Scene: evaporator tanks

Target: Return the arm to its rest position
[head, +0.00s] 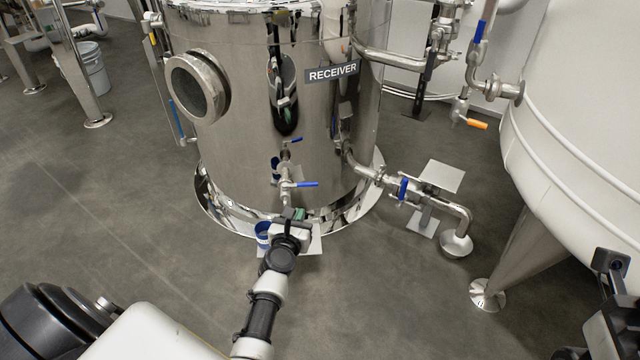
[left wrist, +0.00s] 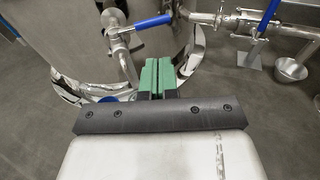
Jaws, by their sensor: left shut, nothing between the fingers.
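My left arm reaches from the bottom of the head view to the front of the steel receiver tank (head: 262,110). My left gripper (head: 296,213) is low in front of the tank, just below a valve with a blue lever (head: 307,184). In the left wrist view its two green fingers (left wrist: 157,75) are pressed together with nothing between them. The blue lever (left wrist: 153,22) shows just above the fingers there, apart from them as far as I can tell. A blue container (head: 263,236) stands beside the gripper, partly hidden by it. The fingers of my right gripper do not show.
A side pipe with a blue valve handle (head: 403,188) runs right from the tank over a steel drain cup (head: 457,243). A large white tank (head: 590,130) stands at the right on a metal leg. A white bucket (head: 92,68) is far left.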

